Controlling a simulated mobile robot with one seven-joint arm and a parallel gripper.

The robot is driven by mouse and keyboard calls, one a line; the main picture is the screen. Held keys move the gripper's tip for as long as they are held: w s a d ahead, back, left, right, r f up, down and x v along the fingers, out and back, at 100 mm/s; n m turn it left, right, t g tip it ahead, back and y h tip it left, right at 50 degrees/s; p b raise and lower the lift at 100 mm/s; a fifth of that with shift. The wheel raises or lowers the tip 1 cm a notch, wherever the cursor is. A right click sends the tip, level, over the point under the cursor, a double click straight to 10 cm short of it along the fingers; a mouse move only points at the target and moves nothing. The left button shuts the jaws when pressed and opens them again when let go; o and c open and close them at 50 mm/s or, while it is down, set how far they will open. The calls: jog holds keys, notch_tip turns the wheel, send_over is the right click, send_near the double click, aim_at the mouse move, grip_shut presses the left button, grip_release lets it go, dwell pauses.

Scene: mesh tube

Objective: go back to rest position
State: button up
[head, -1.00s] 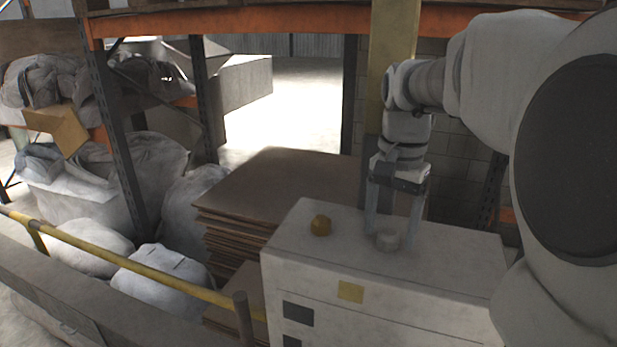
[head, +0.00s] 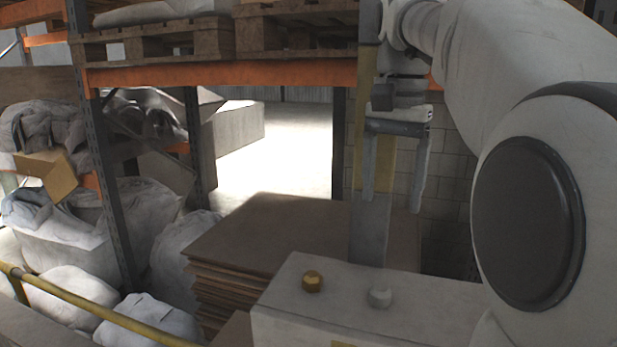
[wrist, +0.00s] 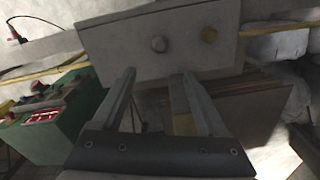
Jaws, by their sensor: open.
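My gripper (head: 393,200) is open and empty, raised in the air above the white cabinet (head: 290,318) in the head view. Its two fingers point down and hold nothing.
A stack of brown sheets (head: 270,232) lies beside the cabinet. Shelving with an orange beam (head: 220,74) and wooden pallets stands behind. White sacks (head: 60,225) and a yellow rail (head: 90,312) are at left. A green box (wrist: 60,125) shows in the wrist view.

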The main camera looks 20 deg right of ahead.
jog(key=shift+r, duration=0.3)
jog(key=s+a+f+n+t+b, duration=0.1)
jog(key=s+a+f+n, duration=0.4)
jog(key=f, duration=0.5)
jog(key=s+a+f+n+t+b, duration=0.1)
jog(key=s+a+f+n+t, duration=0.3)
jog(key=s+f, duration=0.3)
notch_tip(320, 180, down, 4)
jog(key=shift+a+r+n+t, duration=0.1)
jog(key=shift+a+n+t, duration=0.3)
jog(key=shift+a, duration=0.45)
jog(key=shift+s, duration=0.1)
